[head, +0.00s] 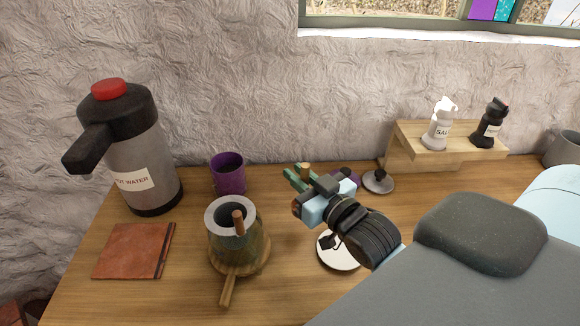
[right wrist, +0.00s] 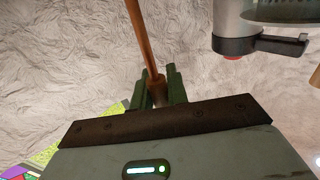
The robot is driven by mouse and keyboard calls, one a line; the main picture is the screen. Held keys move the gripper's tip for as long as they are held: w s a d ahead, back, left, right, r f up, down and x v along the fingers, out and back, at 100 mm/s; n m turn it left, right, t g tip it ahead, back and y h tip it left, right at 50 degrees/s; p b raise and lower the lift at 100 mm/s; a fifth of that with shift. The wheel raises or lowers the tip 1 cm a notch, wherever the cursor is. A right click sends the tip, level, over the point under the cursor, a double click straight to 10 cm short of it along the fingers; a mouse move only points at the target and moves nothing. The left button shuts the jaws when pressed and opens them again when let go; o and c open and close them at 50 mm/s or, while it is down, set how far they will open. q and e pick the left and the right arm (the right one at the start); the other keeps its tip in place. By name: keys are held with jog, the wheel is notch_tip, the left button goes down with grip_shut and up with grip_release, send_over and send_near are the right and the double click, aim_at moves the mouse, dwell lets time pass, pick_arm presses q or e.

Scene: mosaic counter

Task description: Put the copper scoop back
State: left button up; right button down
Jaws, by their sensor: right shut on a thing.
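My right gripper (head: 298,178) is above the back middle of the counter in the head view, with its green fingers pointing up and left. In the right wrist view the gripper (right wrist: 157,90) is shut on a copper-brown rod, which I take to be the handle of the copper scoop (right wrist: 138,40). The rod runs out past the fingers to the top edge of that view. In the head view a short tan stub (head: 305,168) shows between the fingers. The scoop's bowl is not clearly visible. My left gripper is not in view.
A stone-topped mill (head: 221,213) with wooden handles and a purple mug (head: 228,176) stand left of the gripper. Beyond are a hot water flask (head: 148,165) and a brown square (head: 130,250). A white dish (head: 335,260) lies below my wrist. A wooden stand (head: 410,155) holds two shakers.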

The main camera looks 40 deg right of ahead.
jog(key=w+d+f, duration=0.2)
jog(key=w, duration=0.4)
jog(key=w+d+f, duration=0.2)
jog(key=w+d, duration=0.1)
jog(key=w, duration=0.3)
jog(key=shift+d+f, duration=0.35)
jog(key=shift+w+f, duration=0.1)
jog(key=shift+f, duration=0.05)
jog(key=c, duration=1.4)
grip_release()
jog(key=shift+s+d, duration=0.15)
jog(key=shift+s, duration=2.85)
jog(key=shift+s+d, duration=0.15)
jog(key=shift+s, duration=2.85)
